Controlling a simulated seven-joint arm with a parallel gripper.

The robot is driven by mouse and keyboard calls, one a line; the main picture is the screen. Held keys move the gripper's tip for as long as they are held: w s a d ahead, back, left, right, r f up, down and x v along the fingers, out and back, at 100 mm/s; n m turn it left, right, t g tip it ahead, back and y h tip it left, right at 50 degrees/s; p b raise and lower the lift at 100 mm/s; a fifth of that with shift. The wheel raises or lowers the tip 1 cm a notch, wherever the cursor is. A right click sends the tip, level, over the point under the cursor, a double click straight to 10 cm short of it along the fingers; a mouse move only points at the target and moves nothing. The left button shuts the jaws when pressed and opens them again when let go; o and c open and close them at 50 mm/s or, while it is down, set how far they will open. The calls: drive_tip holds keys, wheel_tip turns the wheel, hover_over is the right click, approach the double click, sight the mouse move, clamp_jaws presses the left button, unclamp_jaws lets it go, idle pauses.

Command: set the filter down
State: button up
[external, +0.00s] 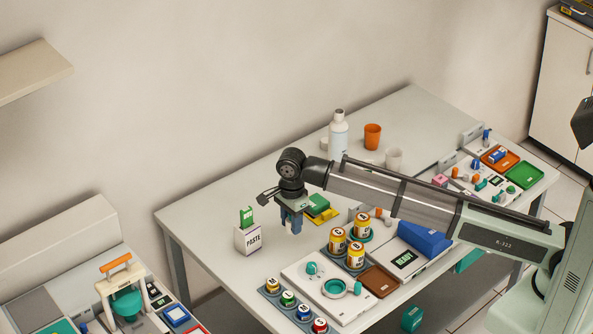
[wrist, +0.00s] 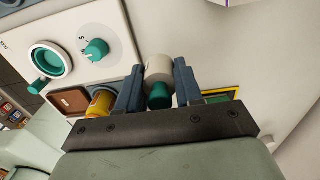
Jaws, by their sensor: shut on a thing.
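My gripper (external: 291,222) hangs over the table (external: 205,222), fingers pointing down, between the PASTE box and a yellow-and-green tray. In the wrist view my gripper (wrist: 157,78) is shut on a small cylinder with a pale body and a teal end, which I take to be the filter (wrist: 158,69). It sits between the two blue fingers. In the external view the fingers hide the filter. I cannot tell whether its lower end touches the table.
The white PASTE box (external: 247,239) with a green item stands left of my gripper. The yellow tray (external: 322,215) is just right. Yellow jars (external: 337,240) and a white panel (external: 318,292) with teal parts are nearer the front. The table's left part is clear.

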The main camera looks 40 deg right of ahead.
drive_tip(key=shift+w+d+r, duration=0.1)
drive_tip(key=shift+r, duration=0.1)
drive_tip(key=w+d+m, duration=0.4)
drive_tip(key=w+d, duration=1.3)
drive_tip(key=d, duration=0.5)
drive_tip(key=w+d+n, duration=0.2)
drive_tip(key=w, duration=0.7)
drive_tip(key=shift+s+a+f+n, duration=0.1)
drive_tip(key=shift+f+n, duration=0.45)
drive_tip(key=shift+f, duration=1.85)
drive_tip(key=shift+a+f+n, duration=0.1)
drive_tip(key=shift+f+n, duration=0.45)
drive_tip(key=shift+f, duration=1.85)
drive_tip(key=shift+f, duration=0.15)
drive_tip(key=o, duration=1)
